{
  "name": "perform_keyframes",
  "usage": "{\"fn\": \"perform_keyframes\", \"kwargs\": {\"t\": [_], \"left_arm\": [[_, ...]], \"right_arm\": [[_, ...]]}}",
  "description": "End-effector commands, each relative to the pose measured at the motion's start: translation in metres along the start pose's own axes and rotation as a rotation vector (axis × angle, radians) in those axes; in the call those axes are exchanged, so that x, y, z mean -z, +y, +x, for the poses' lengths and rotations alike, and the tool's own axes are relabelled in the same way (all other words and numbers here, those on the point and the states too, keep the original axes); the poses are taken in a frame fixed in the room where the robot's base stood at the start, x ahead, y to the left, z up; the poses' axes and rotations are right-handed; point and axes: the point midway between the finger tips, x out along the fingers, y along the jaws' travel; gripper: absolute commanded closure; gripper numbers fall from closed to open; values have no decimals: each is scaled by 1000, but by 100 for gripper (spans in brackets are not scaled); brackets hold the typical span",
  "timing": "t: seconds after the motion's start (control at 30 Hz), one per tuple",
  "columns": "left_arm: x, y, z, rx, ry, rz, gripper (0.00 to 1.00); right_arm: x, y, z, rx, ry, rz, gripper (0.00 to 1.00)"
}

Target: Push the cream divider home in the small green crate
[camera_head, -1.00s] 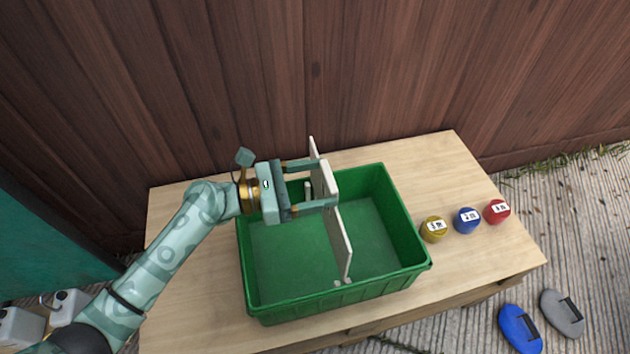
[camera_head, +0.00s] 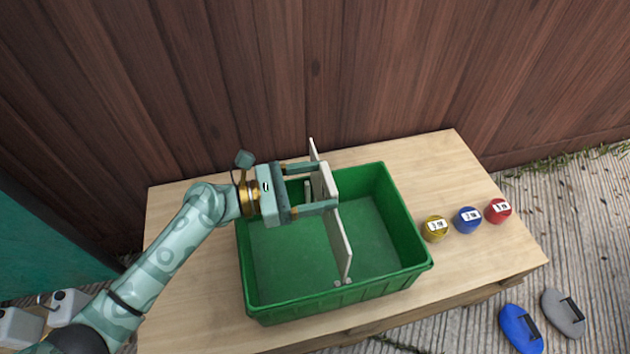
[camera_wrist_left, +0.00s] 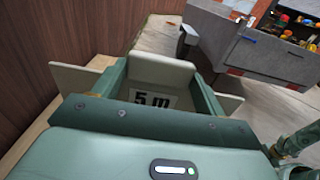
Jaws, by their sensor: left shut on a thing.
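The small green crate (camera_head: 408,225) stands on a wooden table. The cream divider (camera_head: 341,243) stands on edge across its inside, with its far end rising above the back rim. Pale guide posts (camera_head: 308,190) show at the back wall, and small pale guides (camera_head: 338,283) show by the divider's near lower end. My left gripper (camera_head: 328,183) reaches in from the left, above the crate, and is shut on the divider's block-like middle. In the left wrist view the divider (camera_wrist_left: 165,72) shows between the fingers, with a "5 m" label. Whether its lower edge touches the floor is unclear.
Yellow (camera_head: 434,228), blue (camera_head: 467,219) and red (camera_head: 497,211) labelled round things sit right of the crate. A blue (camera_head: 519,328) and a grey (camera_head: 562,313) flat object lie on the ground at right. A wooden wall (camera_head: 300,80) stands behind the table.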

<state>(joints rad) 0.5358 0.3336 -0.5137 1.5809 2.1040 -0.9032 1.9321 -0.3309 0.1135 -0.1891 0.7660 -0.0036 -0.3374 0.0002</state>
Motion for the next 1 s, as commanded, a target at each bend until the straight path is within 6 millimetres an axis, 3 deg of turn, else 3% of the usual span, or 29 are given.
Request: {"fn": "perform_keyframes", "kwargs": {"t": [1.0], "left_arm": [[32, 0, 1, 0, -1, -1, 54]], "right_arm": [[2, 12, 12, -16, -28, -40, 64]]}}
